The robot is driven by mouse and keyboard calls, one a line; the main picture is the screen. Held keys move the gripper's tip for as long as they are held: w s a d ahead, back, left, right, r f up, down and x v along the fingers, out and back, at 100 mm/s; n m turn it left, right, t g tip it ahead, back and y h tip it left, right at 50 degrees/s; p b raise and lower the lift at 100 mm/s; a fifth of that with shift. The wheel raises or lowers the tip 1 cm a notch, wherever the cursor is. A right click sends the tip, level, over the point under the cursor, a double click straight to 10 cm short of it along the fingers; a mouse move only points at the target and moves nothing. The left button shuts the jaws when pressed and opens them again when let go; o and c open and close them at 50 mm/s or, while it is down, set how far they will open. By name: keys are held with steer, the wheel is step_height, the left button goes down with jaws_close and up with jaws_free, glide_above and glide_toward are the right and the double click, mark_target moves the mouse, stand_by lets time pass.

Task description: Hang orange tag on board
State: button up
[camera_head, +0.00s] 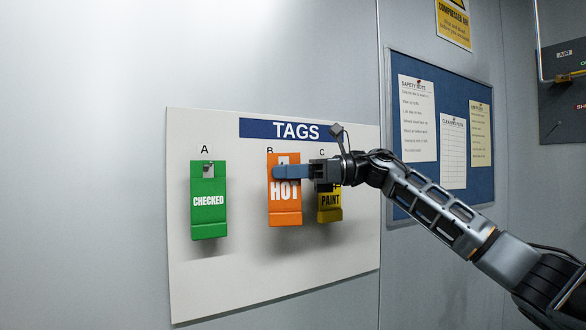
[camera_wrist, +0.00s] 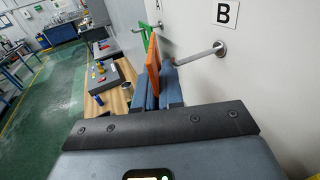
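The orange HOT tag (camera_head: 285,208) hangs upright in front of the white board (camera_head: 220,288), below the letter B. My gripper (camera_head: 290,172) reaches in from the right, its blue fingers across the upper part of the tag. In the wrist view the orange tag (camera_wrist: 152,62) stands between the blue fingers (camera_wrist: 158,90), which are shut on it. The metal peg B (camera_wrist: 200,54) sticks out from the board, its outer end close to the fingers and tag. I cannot tell whether the peg enters the tag's hole.
A green CHECKED tag (camera_head: 208,212) hangs on peg A at the left. A yellow PAINT tag (camera_head: 330,207) is under C, partly hidden by my gripper. A blue notice board (camera_head: 450,100) is at the right. A wooden surface (camera_wrist: 112,103) shows below in the wrist view.

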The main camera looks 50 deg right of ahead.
steer(key=shift+o, duration=0.2)
steer(key=shift+w+d+f+m+t+h+b, duration=0.1)
steer(key=shift+d+f+m+t+h+b, duration=0.15)
steer(key=shift+d+b, duration=0.3)
steer(key=shift+w+d+f+m+t+h+b, duration=0.15)
steer(key=shift+d+f+b, duration=0.15)
steer(key=shift+d, duration=0.3)
steer(key=shift+o, duration=0.5)
steer(key=shift+y, duration=0.3)
steer(key=v, duration=0.3)
steer(key=b+v, duration=0.1)
steer(key=shift+s+d+r, duration=0.1)
steer(key=shift+s+r, duration=0.25)
steer(key=shift+s, duration=0.15)
steer(key=shift+s+d+r+n+g, duration=0.15)
steer(key=shift+s+n+g, duration=0.05)
steer(key=shift+s, duration=0.25)
steer(key=shift+s+d+r+n+g, duration=0.1)
steer(key=shift+s+d+n+g, duration=0.1)
steer(key=shift+s, duration=0.25)
